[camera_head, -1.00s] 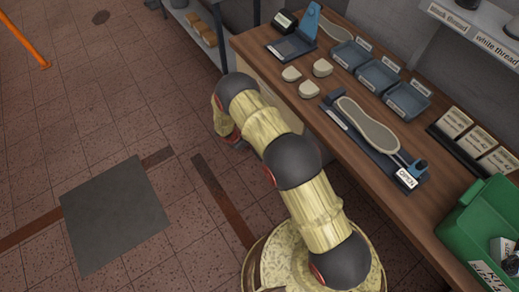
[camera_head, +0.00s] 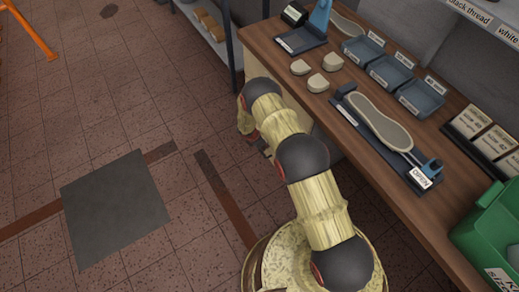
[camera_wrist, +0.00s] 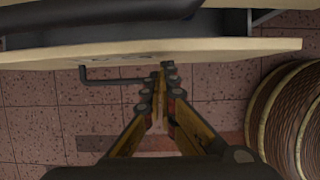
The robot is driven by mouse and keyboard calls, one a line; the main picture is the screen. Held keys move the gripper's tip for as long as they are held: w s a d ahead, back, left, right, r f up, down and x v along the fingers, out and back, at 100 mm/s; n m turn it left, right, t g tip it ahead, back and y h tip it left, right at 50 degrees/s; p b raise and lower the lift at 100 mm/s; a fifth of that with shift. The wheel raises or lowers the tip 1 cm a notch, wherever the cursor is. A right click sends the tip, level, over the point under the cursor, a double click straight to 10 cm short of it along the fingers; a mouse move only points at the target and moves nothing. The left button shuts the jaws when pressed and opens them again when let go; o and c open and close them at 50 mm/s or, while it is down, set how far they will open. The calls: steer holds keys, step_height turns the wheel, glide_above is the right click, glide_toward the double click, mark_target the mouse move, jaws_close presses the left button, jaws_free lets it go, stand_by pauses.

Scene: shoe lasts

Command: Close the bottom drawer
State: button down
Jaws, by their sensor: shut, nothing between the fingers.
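The drawer's pale wooden front (camera_wrist: 215,49) crosses the top of the wrist view, seen from above. Its dark interior (camera_wrist: 225,22) shows behind the front, so the drawer stands at least partly open. A dark bar handle (camera_wrist: 108,81) sticks out from the front. In the head view my arm hides most of the drawer unit below the workbench (camera_head: 375,168).
The bench holds a sole on a blue fixture (camera_head: 378,124), blue trays (camera_head: 390,73), small pale blocks (camera_head: 318,84) and a green bin (camera_head: 487,235). A shelf rack (camera_head: 215,40) stands beyond the bench's far end. The tiled floor to the left is open, with a grey mat (camera_head: 115,208).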

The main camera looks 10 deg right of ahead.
steer(key=shift+w+d, duration=0.1)
steer(key=shift+d, duration=0.15)
steer(key=shift+w+d+b, duration=0.15)
steer(key=shift+w+d, duration=0.05)
steer(key=shift+d, duration=0.4)
steer(key=shift+w+d+b, duration=0.15)
steer(key=shift+w+d, duration=0.05)
steer(key=shift+d, duration=0.4)
